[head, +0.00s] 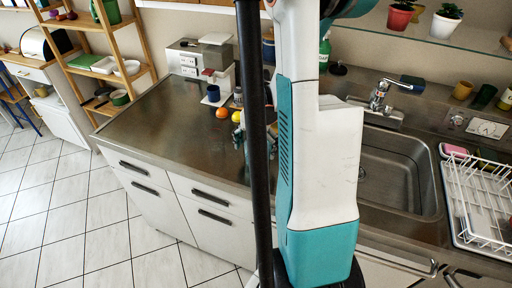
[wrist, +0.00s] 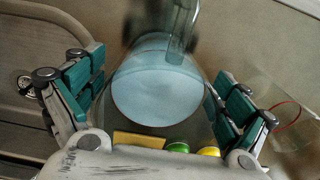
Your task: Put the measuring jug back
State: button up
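A clear vessel with a pale blue round face (wrist: 155,95), which looks like the measuring jug, fills the space between my fingers in the wrist view. A clear upright strip like a handle shows above it. My gripper (wrist: 157,92) has one teal and black finger on each side, close to the vessel's walls; whether they press on it is not clear. In the head view my gripper (head: 240,133) is low over the counter, mostly hidden by my arm and a dark pole. The jug cannot be made out there.
An orange (head: 222,113) and a yellow fruit (head: 237,118) lie close to my gripper on the steel counter (head: 150,115). A dark blue mug (head: 213,93) stands behind them. The sink (head: 395,175) and white dish rack (head: 480,200) are at right. The counter's left part is clear.

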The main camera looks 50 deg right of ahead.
dwell(0.3)
notch_tip(320, 180, up, 12)
jog(key=p, duration=0.3)
jog(key=shift+r, duration=0.15)
dwell(0.6)
